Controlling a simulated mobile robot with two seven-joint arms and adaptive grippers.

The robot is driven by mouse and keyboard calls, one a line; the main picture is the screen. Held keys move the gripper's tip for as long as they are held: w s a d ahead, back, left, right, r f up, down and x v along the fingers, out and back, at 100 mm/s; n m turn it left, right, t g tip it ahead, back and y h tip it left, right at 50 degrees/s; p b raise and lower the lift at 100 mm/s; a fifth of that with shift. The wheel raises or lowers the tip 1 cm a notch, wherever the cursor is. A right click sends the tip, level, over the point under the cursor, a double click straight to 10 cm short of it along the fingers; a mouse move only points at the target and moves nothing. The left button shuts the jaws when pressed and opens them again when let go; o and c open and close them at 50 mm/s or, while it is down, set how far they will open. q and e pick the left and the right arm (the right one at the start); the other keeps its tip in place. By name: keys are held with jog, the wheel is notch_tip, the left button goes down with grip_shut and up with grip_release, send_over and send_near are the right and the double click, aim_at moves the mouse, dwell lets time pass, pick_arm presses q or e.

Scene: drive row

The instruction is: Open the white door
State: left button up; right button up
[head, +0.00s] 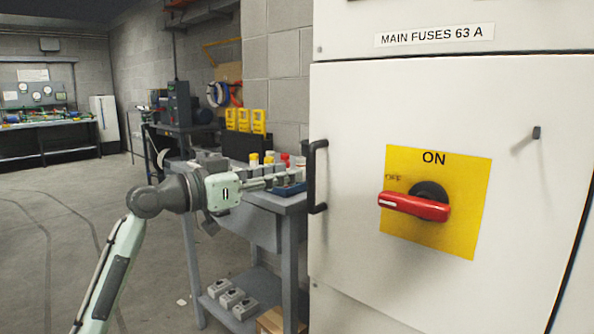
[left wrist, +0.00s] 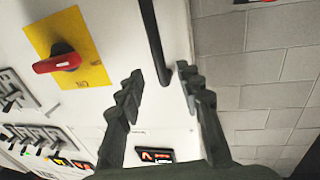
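The white door (head: 350,245) fills the right of the head view and looks closed. Its black upright bar handle (head: 313,178) is near the left edge. A red rotary switch (head: 415,206) on a yellow plate (head: 455,235) lies level, its grip pointing left; "ON" is printed above it. My left gripper (head: 290,178) points at the handle from the left. In the left wrist view its fingers (left wrist: 160,78) are apart, and the handle (left wrist: 152,40) runs into the gap between the tips, with no clear contact. My right gripper is out of view.
A grey workbench (head: 290,203) with coloured items and yellow devices (head: 245,120) stands close behind my left gripper. Small grey boxes (head: 232,298) sit on its lower shelf. A small dark peg (head: 536,132) sticks out of the door's right side. Open floor (head: 50,240) lies at left.

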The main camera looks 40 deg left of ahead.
pick_arm(q)
jog(key=p, duration=0.1)
send_over(311, 204)
jog(key=shift+w+a, duration=0.25)
jog(key=shift+w, duration=0.15)
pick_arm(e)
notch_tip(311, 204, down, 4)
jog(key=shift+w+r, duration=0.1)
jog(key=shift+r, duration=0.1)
pick_arm(q)
grip_shut()
